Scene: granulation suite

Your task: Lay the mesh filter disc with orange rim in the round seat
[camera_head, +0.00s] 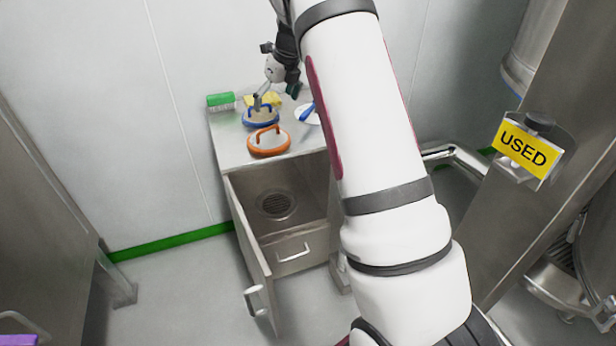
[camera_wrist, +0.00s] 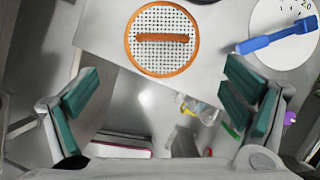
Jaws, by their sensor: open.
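The mesh filter disc with orange rim (camera_head: 268,140) lies flat on the steel cabinet top, near its front edge. In the wrist view the disc (camera_wrist: 146,53) shows white mesh and an orange bar handle across its middle. My gripper (camera_wrist: 161,72) is open and empty, its green-padded fingers spread to either side below the disc, not touching it. In the head view my gripper (camera_head: 290,88) is small and dark above the back of the cabinet top. A round grilled recess (camera_head: 276,205) shows inside the open cabinet; I cannot tell for certain whether it is the round seat.
A blue-rimmed disc (camera_head: 260,117) lies behind the orange one. A green box (camera_head: 220,100), a yellow item (camera_head: 250,100) and a white disc with a blue-handled tool (camera_wrist: 275,38) are nearby. The cabinet door (camera_head: 250,250) stands open. A yellow USED sign (camera_head: 522,150) hangs at right.

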